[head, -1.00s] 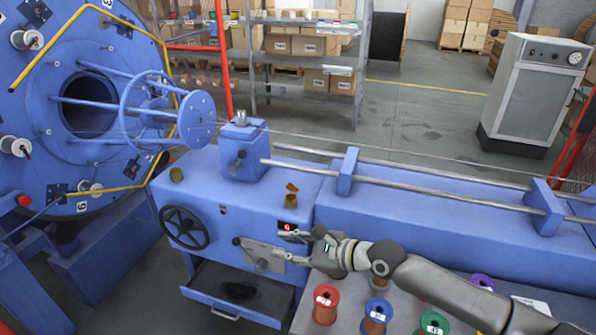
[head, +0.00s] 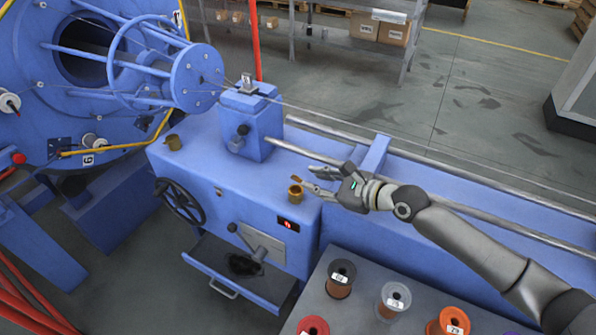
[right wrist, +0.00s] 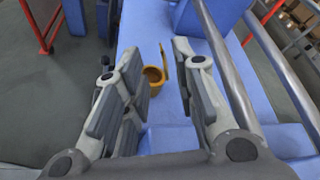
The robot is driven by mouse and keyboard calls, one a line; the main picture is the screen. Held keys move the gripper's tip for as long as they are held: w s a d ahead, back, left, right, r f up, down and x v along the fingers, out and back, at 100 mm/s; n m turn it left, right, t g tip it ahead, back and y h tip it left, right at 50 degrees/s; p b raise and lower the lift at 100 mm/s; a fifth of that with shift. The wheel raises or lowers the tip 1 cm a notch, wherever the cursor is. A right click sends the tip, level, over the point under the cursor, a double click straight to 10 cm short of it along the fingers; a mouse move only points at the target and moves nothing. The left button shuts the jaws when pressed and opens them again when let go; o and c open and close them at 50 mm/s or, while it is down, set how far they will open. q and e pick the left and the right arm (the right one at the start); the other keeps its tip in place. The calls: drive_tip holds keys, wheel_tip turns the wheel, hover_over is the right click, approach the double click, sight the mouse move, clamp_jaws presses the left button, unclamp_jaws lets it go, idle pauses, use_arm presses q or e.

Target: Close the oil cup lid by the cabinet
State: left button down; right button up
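A small brass oil cup (head: 296,193) stands on the blue machine top near its front edge. Its lid (head: 295,179) is raised, tilted up at the cup's rim. In the right wrist view the cup (right wrist: 154,76) shows beyond the fingers, with its lid (right wrist: 164,62) standing up on the right side. My right gripper (head: 311,178) is open and empty, just right of the cup and lid in the head view, with its fingers pointing toward them. I cannot tell whether a finger touches the lid. A second brass cup (head: 173,142) stands at the far left of the top. My left gripper is not in view.
A blue block (head: 250,122) stands behind the cup, and metal rails (head: 330,137) run to the right. A handwheel (head: 180,201) and an open drawer (head: 240,275) are on the front. Several spools (head: 394,298) stand on the grey table. The top left of the cup is clear.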

sight(298, 176)
drive_tip(key=x, duration=0.6)
drive_tip(key=shift+w, duration=0.15)
drive_tip(key=shift+w+a+f, duration=0.25)
drive_tip(key=shift+w+a, duration=0.1)
drive_tip(key=shift+a, duration=0.1)
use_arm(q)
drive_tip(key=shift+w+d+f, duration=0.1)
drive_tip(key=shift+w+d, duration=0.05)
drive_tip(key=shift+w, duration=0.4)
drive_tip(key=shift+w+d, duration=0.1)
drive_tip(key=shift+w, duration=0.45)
use_arm(e)
drive_tip(key=shift+w+a, duration=0.1)
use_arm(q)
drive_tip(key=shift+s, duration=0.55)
use_arm(e)
clamp_jaws()
